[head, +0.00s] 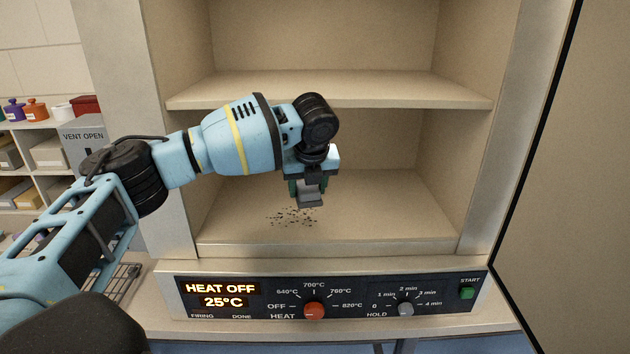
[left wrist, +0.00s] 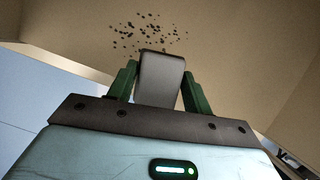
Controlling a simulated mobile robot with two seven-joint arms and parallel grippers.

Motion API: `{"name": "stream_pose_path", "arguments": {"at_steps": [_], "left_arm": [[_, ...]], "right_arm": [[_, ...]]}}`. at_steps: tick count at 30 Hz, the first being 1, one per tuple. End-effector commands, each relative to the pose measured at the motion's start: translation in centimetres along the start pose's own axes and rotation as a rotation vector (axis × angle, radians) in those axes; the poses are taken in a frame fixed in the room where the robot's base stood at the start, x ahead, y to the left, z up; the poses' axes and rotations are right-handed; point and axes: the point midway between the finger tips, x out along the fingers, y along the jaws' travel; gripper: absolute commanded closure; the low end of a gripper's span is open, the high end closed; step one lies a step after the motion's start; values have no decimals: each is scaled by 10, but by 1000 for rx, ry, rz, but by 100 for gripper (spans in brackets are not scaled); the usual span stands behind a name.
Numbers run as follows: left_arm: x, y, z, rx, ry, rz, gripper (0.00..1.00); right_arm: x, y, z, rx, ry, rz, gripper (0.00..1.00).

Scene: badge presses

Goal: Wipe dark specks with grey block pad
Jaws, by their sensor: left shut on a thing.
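My left gripper (head: 308,189) is inside the lower compartment of the open kiln, pointing down. It is shut on a grey block pad (head: 310,199), held between its green fingers. The pad also shows in the left wrist view (left wrist: 160,78) between the fingers (left wrist: 157,85). A patch of dark specks (head: 290,217) lies on the compartment floor, just below and left of the pad. In the left wrist view the specks (left wrist: 148,35) spread beyond the pad's end. The pad seems a little above the floor; I cannot tell if it touches. My right gripper is not in view.
A shelf (head: 330,90) spans the kiln above my gripper. Side walls and a raised front sill (head: 330,246) bound the floor. The control panel (head: 330,294) reads HEAT OFF, 25°C. The open door (head: 570,190) stands at right. The floor's right part is clear.

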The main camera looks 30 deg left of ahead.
Motion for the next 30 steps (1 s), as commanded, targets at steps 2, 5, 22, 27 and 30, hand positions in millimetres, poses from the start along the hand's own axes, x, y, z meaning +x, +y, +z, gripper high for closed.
{"name": "stream_pose_path", "arguments": {"at_steps": [2, 5, 22, 27, 30], "left_arm": [[1, 0, 0, 0, 1, 1, 76], [2, 0, -1, 1, 1, 2, 76], [46, 0, -19, 1, 1, 3, 76], [54, 0, -23, 0, 1, 3, 76], [56, 0, -24, 0, 1, 2, 76]], "right_arm": [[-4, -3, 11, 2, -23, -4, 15], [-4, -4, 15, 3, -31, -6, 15], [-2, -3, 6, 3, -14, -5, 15], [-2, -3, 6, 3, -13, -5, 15], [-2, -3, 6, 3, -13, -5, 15]]}}
